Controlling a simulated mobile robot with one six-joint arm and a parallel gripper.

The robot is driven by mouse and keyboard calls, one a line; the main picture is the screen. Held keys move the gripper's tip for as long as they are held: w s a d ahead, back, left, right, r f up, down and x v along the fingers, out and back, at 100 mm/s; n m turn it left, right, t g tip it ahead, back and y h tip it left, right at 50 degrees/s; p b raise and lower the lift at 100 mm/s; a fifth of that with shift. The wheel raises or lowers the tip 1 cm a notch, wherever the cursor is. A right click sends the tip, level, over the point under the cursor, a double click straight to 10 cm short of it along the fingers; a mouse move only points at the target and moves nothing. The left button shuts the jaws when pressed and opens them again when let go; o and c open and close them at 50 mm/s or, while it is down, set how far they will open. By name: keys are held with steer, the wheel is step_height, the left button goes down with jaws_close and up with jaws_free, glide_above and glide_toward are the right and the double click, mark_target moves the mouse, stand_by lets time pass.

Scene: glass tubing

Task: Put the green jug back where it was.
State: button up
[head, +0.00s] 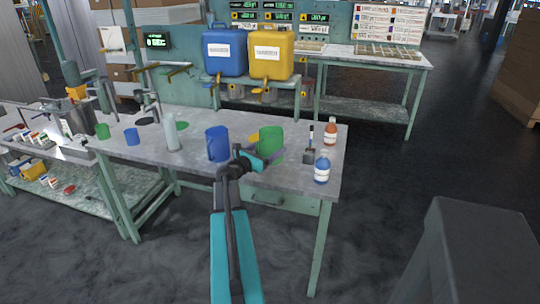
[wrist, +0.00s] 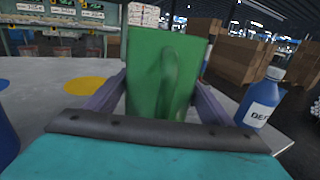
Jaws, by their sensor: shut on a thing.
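The green jug (head: 271,141) is near the right part of the workbench (head: 196,168) in the head view. In the wrist view the green jug (wrist: 166,75) stands upright between my gripper's fingers, its handle facing the camera. My gripper (head: 262,157) is shut on the jug; in the wrist view the fingers (wrist: 160,100) press on both sides of it. The jug's base is hidden, so I cannot tell whether it touches the bench. A yellow round spot (wrist: 86,84) lies on the bench to the left in the wrist view. A green round spot (head: 181,126) shows farther left in the head view.
A blue jug (head: 217,144) stands left of my gripper. A blue-labelled bottle (head: 322,167), an orange bottle (head: 330,134) and a brush (head: 309,147) stand to the right. Blue (head: 225,53) and yellow (head: 270,53) canisters stand behind.

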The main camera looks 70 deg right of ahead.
steer(key=shift+f, duration=0.15)
steer(key=shift+f, duration=1.65)
steer(key=shift+f, duration=0.15)
steer(key=o, duration=1.2)
steer(key=shift+r+p, duration=0.25)
steer(key=shift+p, duration=0.05)
steer(key=b+v, duration=0.2)
steer(key=v, duration=1)
